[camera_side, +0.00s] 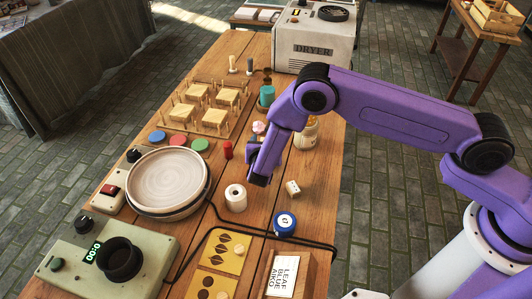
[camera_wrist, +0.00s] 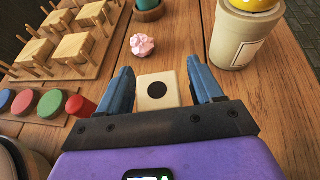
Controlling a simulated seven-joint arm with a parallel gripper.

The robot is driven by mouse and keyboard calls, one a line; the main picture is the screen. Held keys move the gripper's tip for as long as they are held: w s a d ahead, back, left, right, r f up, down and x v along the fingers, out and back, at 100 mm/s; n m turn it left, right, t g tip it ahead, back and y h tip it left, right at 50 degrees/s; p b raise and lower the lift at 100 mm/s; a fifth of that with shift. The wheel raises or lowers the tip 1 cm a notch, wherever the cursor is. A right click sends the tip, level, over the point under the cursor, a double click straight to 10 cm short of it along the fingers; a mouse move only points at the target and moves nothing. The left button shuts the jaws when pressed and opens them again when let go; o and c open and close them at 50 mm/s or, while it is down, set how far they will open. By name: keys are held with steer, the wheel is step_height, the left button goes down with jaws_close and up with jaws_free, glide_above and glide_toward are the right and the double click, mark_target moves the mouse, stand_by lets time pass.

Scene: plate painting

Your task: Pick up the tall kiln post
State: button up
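My gripper (camera_wrist: 160,88) is open, with its two blue fingers apart. In the wrist view a pale block (camera_wrist: 148,103) with a round dark hole or spot in its top shows between the fingers. It looks like the kiln post, but I see it from above and cannot judge its height. It looks close to the left finger, with a small gap at the right one. I cannot tell how deep the fingers reach beside it. In the side view my gripper (camera_side: 258,176) points down over the table, and I cannot make out this block behind it.
A red cylinder (camera_side: 228,150), a pink flower-shaped piece (camera_side: 259,128) and a cup (camera_side: 307,135) stand around my gripper. Nearer are a white ring-shaped roll (camera_side: 235,205), a small spotted white block (camera_side: 293,188) and a blue round piece (camera_side: 284,228). A pottery wheel (camera_side: 168,210) is at left.

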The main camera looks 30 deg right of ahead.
steer(key=c, duration=1)
steer(key=shift+r, duration=0.1)
